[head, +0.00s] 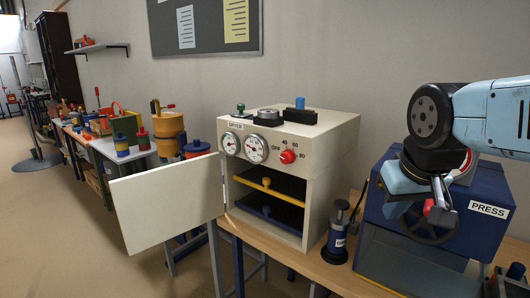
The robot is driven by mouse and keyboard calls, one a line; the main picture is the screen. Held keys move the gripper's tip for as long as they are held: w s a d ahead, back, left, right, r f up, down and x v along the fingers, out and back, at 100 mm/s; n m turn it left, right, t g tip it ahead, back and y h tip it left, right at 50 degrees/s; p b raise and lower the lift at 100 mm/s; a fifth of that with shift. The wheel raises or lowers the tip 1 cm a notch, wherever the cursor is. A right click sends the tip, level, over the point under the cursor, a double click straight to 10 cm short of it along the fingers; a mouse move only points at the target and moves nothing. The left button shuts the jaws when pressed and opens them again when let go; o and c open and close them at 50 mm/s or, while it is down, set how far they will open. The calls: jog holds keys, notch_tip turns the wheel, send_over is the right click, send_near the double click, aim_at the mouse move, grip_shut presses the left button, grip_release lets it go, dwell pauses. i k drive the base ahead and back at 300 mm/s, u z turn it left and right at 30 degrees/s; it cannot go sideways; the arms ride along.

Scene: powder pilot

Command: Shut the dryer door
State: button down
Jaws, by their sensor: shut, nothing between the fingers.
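The dryer (327,146) is a cream box on the wooden bench, with two dials and a red knob on its front. Its door (166,200) is a cream panel hinged at the left side of the opening. The door stands wide open, swung out to the left. My gripper (440,210) is at the right, in front of the blue press and well apart from the door. It is shut and empty; its fingertips are small and partly hard to make out.
The blue press (400,245) stands on the bench right of the dryer. A small dark cylinder (338,236) stands between them. Several tools and pots crowd the tables at the back left. Open floor (60,240) lies left of the door.

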aim_at(155, 206)
jog(key=z, duration=0.65)
jog(key=i, duration=0.15)
jog(key=u, duration=3.45)
jog(key=i, duration=3.6)
